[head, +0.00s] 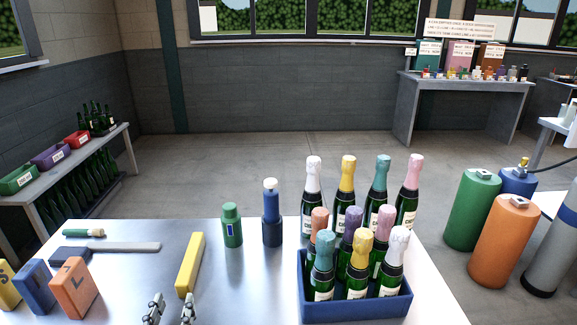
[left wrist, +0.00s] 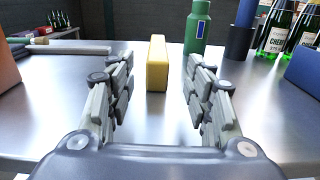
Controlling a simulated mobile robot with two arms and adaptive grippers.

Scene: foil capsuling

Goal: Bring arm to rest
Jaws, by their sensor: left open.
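My left gripper (head: 171,309) shows at the bottom edge of the head view, low over the front of the metal table (head: 235,290). In the left wrist view my left gripper (left wrist: 158,85) has its two fingers wide apart with nothing between them. My right gripper is in neither view.
A green canister (head: 232,226) and a blue cylinder (head: 272,215) stand mid-table. A blue crate (head: 357,309) of foil-topped bottles is at right, with more bottles (head: 347,205) behind. Orange (head: 74,288) and blue (head: 36,286) blocks stand at left near a flat grey bar (head: 110,247).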

